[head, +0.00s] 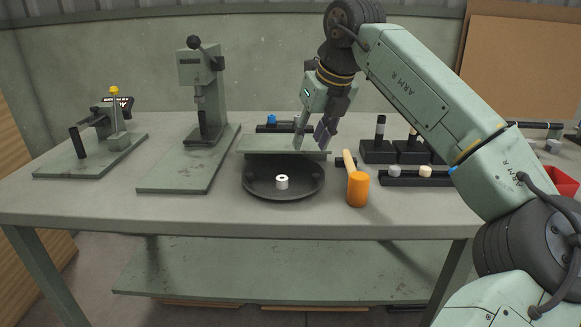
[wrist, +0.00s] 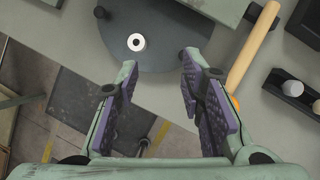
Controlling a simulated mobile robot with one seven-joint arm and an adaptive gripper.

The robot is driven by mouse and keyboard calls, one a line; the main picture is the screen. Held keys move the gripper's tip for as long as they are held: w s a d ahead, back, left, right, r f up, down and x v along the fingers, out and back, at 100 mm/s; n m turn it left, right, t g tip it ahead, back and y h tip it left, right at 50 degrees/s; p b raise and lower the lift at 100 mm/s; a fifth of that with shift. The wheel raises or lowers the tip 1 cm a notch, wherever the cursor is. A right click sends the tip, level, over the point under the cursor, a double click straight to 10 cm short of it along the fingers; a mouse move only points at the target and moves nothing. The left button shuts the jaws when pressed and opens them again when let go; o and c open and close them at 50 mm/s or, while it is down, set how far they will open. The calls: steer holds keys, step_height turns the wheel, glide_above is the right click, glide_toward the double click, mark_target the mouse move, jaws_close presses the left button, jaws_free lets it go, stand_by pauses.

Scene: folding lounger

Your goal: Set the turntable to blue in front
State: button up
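The turntable (head: 262,187) is a dark round disc on the bench, with a flat grey-green panel (head: 270,146) across its back. A white cylinder with a dark centre (head: 282,182) stands on its front part. No blue piece shows on that visible front part; the panel hides the part behind. My gripper (head: 311,142) is over the right part of the panel; whether it touches cannot be told. In the wrist view my gripper (wrist: 158,62) has its purple-padded fingers apart with nothing between them. The disc (wrist: 165,58) and the white cylinder (wrist: 136,42) lie beyond the fingertips.
An orange mallet (head: 357,189) stands close right of the turntable, its handle tilted up. A blue knob (head: 271,119) shows behind the panel by a black rack. A press (head: 202,95) and a toggle clamp (head: 115,135) stand left. Black racks (head: 415,180) stand right. The front bench strip is clear.

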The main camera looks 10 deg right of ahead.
mark_target(316, 174)
steer(key=shift+m+h, duration=0.4)
steer(key=w+d+f, duration=0.1)
steer(key=f, duration=0.2)
steer(key=w+d+f, duration=0.1)
steer(key=f, duration=0.2)
steer(key=w+f+p, duration=0.1)
steer(key=f, duration=0.2)
steer(key=shift+d+f, duration=0.3)
steer(key=shift+d, duration=0.1)
steer(key=shift+c, duration=0.5)
jaws_close()
